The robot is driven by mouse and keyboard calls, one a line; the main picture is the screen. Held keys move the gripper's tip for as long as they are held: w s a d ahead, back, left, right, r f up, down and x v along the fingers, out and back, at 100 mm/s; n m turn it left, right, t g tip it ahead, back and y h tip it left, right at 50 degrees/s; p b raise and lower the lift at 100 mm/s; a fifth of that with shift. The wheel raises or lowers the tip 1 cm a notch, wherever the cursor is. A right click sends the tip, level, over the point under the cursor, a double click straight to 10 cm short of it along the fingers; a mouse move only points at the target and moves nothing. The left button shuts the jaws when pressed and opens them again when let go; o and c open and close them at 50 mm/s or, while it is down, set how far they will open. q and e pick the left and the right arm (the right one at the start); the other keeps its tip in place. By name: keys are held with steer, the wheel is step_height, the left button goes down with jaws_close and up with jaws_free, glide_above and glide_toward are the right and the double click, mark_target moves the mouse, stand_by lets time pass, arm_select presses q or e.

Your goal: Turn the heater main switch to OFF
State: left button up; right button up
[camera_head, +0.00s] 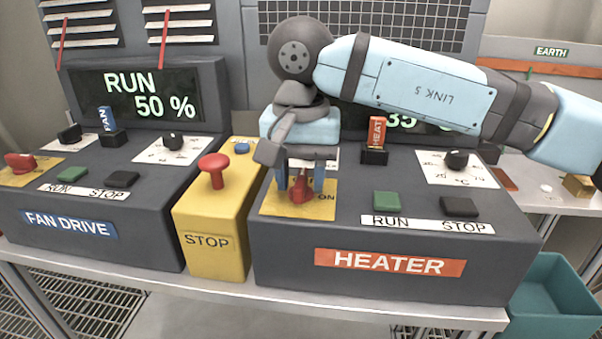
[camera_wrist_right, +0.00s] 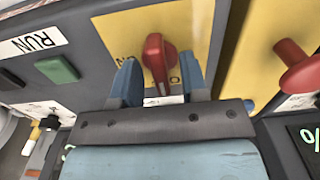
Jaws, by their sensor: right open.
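The heater main switch (camera_head: 301,189) is a red rotary knob on a yellow plate (camera_head: 318,208) at the left of the heater console (camera_head: 390,264). The letters ON show at the plate's right. My right gripper (camera_head: 300,184) is open, with its blue fingers on either side of the knob. In the right wrist view the red knob (camera_wrist_right: 159,58) stands between the two open fingers (camera_wrist_right: 160,80), with gaps visible on both sides. Part of the plate's lettering is hidden by the gripper. My left gripper is not in view.
A yellow box with a red STOP mushroom button (camera_head: 214,168) stands just left of the heater console. A green RUN button (camera_head: 387,201), a black STOP button (camera_head: 459,206) and a temperature dial (camera_head: 456,160) are to the right. The fan console (camera_head: 100,220) is far left.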

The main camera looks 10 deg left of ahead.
mark_target(301, 177)
arm_select(q)
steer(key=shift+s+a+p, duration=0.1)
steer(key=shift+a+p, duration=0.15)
steer(key=shift+p, duration=0.9)
arm_select(e)
step_height(301, 177, up, 14)
steer(key=shift+f, duration=0.15)
